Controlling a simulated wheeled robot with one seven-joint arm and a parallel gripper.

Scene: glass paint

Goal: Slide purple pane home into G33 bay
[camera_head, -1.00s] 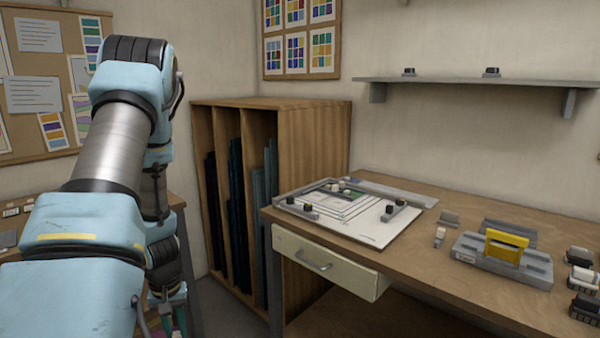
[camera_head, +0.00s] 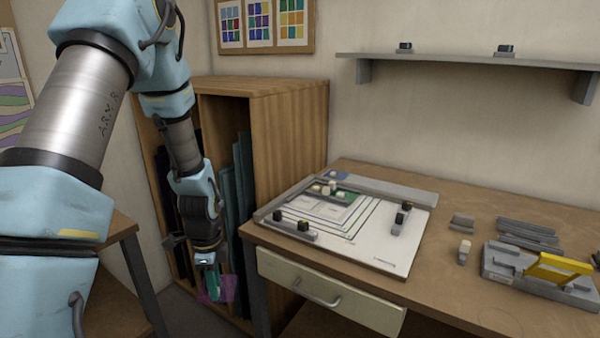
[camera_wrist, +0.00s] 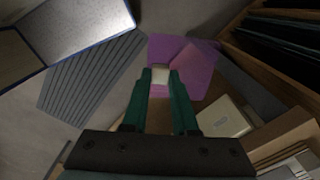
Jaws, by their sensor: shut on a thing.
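The purple pane (camera_wrist: 180,52) is a thin translucent sheet in my gripper (camera_wrist: 160,80). In the wrist view it spreads out beyond the green fingers, with a small pale block between the fingertips. In the head view my gripper (camera_head: 207,280) points down in front of the wooden rack (camera_head: 290,130), and the purple pane (camera_head: 228,288) hangs low beside its fingers. My gripper is shut on the pane. Dark and teal sheets stand in the rack's upright slots. I can read no G33 label, so I cannot tell which bay is G33.
The workbench (camera_head: 450,296) to the right holds a white layout board (camera_head: 385,255) with small clamps and a grey fixture (camera_head: 500,262) with a yellow part. Its drawer (camera_head: 330,295) front faces me, close to the right of my gripper. Another table (camera_head: 115,240) stands at left.

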